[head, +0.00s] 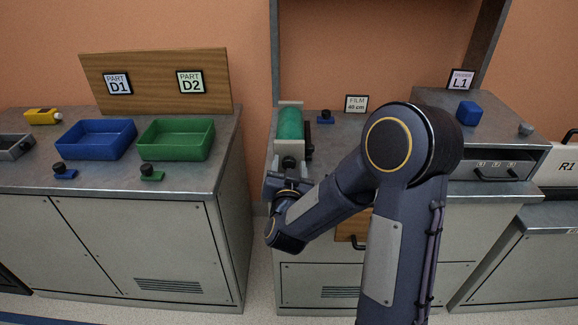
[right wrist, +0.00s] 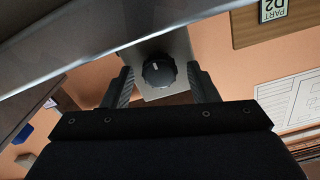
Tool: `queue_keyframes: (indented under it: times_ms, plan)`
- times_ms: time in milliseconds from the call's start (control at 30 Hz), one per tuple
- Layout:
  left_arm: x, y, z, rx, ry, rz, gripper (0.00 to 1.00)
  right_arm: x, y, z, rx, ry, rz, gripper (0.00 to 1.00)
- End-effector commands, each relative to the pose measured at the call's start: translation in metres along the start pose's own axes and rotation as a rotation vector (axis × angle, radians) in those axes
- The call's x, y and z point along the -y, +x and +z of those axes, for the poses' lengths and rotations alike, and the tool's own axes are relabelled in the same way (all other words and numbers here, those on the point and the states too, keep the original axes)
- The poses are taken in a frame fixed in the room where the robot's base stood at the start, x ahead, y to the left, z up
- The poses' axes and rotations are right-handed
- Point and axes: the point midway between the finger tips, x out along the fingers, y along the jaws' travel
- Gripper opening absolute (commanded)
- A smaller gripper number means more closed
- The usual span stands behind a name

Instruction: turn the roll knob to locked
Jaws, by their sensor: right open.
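The roll knob (right wrist: 158,71) is black and round, with a small white mark, on a pale grey plate (right wrist: 176,48) in the right wrist view. My right gripper (right wrist: 160,75) is open, with one finger on each side of the knob. Gaps show between the fingers and the knob, so it does not grip it. In the head view the green roll (head: 290,124) sits in a grey holder, with the dark knob (head: 289,162) at its front. My right gripper (head: 290,184) is just in front of it. My left gripper is not in view.
Left of the roll are a blue tray (head: 70,152), a green tray (head: 150,153) and a yellow part (head: 42,116). A small blue knobbed piece (head: 325,118) stands right of the roll. A blue block (head: 468,113) lies on the drawer unit (head: 493,165).

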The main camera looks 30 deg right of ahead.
Motion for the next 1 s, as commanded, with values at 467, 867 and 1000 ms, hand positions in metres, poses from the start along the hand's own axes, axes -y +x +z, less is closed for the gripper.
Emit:
queue_keyframes:
  times_ms: [467,867,1000]
  plan:
    - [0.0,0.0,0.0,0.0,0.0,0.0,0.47,0.0,0.002,0.0,0.0,0.0,0.0,0.29]
    - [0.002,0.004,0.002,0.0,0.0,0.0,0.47,-0.001,0.002,0.001,-0.001,0.022,0.0,0.09]
    - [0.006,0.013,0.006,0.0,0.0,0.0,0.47,-0.001,0.002,0.003,-0.002,0.075,-0.001,0.09]
